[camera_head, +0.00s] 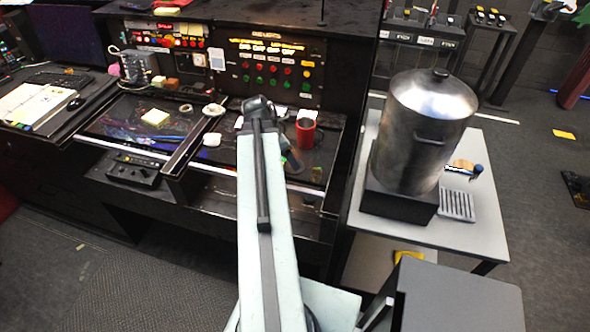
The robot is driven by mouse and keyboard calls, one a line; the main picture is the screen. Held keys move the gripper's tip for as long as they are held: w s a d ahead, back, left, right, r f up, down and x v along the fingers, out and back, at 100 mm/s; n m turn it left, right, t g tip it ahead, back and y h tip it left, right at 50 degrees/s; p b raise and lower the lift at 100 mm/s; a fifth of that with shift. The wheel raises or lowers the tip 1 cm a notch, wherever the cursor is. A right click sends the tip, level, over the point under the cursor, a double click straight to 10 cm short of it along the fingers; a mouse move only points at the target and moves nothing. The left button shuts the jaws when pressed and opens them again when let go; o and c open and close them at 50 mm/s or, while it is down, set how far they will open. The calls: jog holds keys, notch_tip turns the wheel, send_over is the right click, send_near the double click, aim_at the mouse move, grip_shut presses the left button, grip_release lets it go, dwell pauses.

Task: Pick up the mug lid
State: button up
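A red mug (306,132) stands on the dark console desk, just right of my arm. I cannot pick out a mug lid for certain. A small white ring-shaped piece (213,110) and a small white piece (211,139) lie on the desk left of my arm, but I cannot tell what they are. My arm reaches forward over the desk, and its dark end, with my gripper (258,106), is left of the red mug and apart from it in the picture. The fingers are not clearly visible, so their opening cannot be told. Part of the desk is hidden behind my arm.
A large steel pot (420,125) stands on a black base on the grey side table (400,228) at right, with a slotted tray (457,205) beside it. A button panel (270,70) rises behind the desk. Open floor is at lower left.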

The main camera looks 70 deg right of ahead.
aim_at(287, 168)
jog(key=shift+f, duration=0.1)
jog(key=b+x, duration=0.4)
jog(key=x, duration=0.1)
jog(key=shift+w+d+f+b, duration=0.1)
jog(key=shift+d+f+b, duration=0.15)
jog(key=shift+b, duration=0.15)
jog(key=shift+r, duration=0.25)
jog(key=c, duration=1.1)
